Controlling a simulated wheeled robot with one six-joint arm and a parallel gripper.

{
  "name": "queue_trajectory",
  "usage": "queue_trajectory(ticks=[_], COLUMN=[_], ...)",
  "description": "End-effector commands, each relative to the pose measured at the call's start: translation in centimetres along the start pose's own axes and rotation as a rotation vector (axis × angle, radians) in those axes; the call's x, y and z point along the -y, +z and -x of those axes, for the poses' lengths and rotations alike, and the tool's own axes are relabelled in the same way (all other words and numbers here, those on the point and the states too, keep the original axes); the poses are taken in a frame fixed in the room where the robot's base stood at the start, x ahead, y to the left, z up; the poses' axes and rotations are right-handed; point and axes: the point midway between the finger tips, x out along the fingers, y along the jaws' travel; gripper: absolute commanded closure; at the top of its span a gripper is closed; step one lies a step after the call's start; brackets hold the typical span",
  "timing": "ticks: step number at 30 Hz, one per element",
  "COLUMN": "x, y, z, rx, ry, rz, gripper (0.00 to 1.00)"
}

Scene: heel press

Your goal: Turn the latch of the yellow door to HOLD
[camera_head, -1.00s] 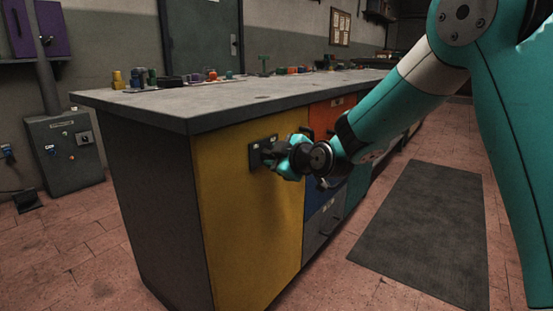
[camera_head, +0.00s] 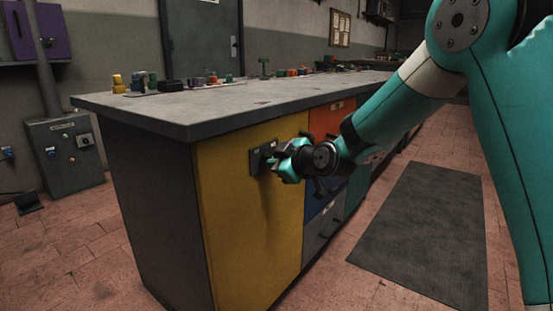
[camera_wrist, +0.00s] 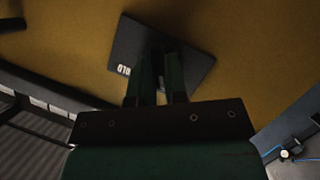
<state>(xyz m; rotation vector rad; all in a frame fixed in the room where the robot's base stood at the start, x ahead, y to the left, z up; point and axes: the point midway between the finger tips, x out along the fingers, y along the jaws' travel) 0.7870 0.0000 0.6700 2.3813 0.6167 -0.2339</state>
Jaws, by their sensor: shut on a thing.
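The yellow door (camera_head: 250,215) is the front panel at the near end of the workbench. It fills the upper part of the wrist view (camera_wrist: 245,40). A dark latch plate (camera_head: 257,160) sits high on the door; it shows tilted in the wrist view (camera_wrist: 195,65), with light letters reading "OLD" partly visible at its left edge. My gripper (camera_head: 276,162) is at the plate, its two fingers (camera_wrist: 160,90) pointing at the plate's middle and shut on the latch. The latch's handle is mostly hidden between the fingers, so I cannot tell which way it points.
The grey bench top (camera_head: 215,108) overhangs the door, with several small coloured items at its back edge. Orange, blue and grey fronts stand right of the door. A dark mat (camera_head: 420,235) lies on the open tiled floor. A grey control box (camera_head: 68,155) stands at left.

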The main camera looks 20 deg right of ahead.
Motion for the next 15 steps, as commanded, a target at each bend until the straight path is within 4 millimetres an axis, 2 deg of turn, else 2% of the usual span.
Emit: queue_trajectory(ticks=[15], x=[-0.60], y=[-0.05], z=[0.05], rx=[0.002], ry=[-0.185], rz=[-0.449], gripper=[1.00])
